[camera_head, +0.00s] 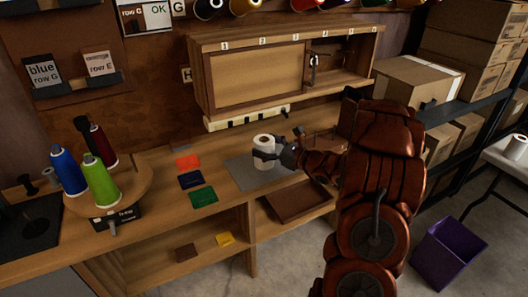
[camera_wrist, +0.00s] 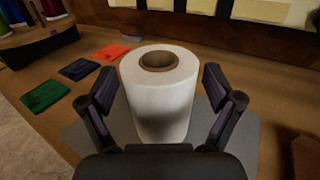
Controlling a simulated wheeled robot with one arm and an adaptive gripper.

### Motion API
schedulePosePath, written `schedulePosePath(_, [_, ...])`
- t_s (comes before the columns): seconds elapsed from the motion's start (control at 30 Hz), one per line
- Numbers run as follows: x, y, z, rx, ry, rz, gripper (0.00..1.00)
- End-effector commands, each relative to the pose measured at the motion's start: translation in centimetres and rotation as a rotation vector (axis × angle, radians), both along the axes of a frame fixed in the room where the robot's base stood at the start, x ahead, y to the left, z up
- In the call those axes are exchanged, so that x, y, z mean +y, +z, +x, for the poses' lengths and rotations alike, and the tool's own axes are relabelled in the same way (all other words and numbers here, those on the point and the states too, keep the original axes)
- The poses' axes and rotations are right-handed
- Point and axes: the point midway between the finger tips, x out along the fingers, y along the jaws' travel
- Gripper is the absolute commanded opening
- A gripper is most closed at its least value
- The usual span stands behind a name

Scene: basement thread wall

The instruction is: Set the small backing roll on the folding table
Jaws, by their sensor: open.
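A small white backing roll (camera_head: 264,164) with a brown core stands upright on a grey mat (camera_head: 240,172) on the wooden workbench. In the wrist view the roll (camera_wrist: 160,105) fills the middle. My gripper (camera_head: 274,150) is open, with one finger on each side of the roll. In the wrist view a gap shows between each finger and the roll. The white folding table (camera_head: 500,153) is at the far right, partly cut off by the frame edge. Another white roll (camera_head: 516,147) stands on it.
Coloured cloth squares (camera_head: 191,179) lie left of the mat. A stand with thread spools (camera_head: 101,184) is further left. A wooden cabinet (camera_head: 255,75) hangs above the bench. A shelf with boxes (camera_head: 418,82) and a purple bin (camera_head: 449,252) are at the right.

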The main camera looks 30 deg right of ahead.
Motion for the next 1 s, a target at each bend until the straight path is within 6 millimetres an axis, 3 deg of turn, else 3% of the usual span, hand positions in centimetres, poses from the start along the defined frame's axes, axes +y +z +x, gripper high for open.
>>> schedulePosePath(0.37, [0.41, 0.02, 0.83, -0.001, 0.000, 0.000, 0.90])
schedulePosePath(1.0, [0.41, 0.01, 0.81, 0.000, 0.001, 0.000, 0.24])
